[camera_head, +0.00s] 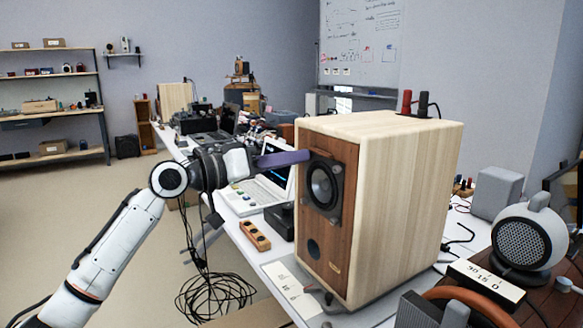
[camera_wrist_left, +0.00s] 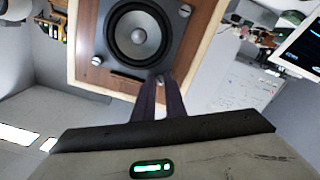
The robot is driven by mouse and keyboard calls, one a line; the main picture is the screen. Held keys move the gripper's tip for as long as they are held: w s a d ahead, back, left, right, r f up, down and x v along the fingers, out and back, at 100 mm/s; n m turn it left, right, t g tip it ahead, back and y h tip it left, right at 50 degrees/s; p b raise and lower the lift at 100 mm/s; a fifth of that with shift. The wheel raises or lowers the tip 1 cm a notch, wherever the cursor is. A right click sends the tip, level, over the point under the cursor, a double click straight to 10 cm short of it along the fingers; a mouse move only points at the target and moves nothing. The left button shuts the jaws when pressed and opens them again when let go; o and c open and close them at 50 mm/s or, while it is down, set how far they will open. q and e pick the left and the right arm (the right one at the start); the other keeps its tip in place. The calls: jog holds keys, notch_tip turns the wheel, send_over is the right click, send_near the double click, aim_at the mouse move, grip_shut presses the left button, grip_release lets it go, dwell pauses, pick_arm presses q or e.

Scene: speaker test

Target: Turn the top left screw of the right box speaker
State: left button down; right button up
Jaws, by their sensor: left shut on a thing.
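The box speaker (camera_head: 390,180) stands upright on the bench, with pale wood sides and a darker brown front. Its black driver (camera_head: 325,186) also shows in the wrist view (camera_wrist_left: 138,37), where the picture is turned over. My left gripper (camera_head: 307,156) reaches in from the left to the upper left corner of the driver frame. In the wrist view its purple-grey fingers (camera_wrist_left: 158,82) are closed together on a small silver screw at the frame's corner, mostly hidden between the tips. Other corner screws show at the frame's side (camera_wrist_left: 97,61) and far corner (camera_wrist_left: 185,9). My right gripper is not in view.
A white laptop (camera_head: 258,200) and a wooden block with holes (camera_head: 254,235) lie left of the speaker. Red and black posts (camera_head: 406,101) stand on its top. A round speaker (camera_head: 529,237) and a grey box (camera_head: 496,192) stand to the right. Cables hang below my left arm.

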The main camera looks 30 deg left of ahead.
pick_arm(q)
jog(key=shift+w+a+m+b, duration=0.1)
jog(key=shift+m+b, duration=2.4)
jog(key=shift+m, duration=3.9)
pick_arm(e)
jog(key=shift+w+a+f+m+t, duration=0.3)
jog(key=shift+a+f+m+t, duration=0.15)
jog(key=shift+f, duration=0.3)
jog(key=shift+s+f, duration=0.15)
pick_arm(q)
jog(key=c, duration=1.8)
grip_release()
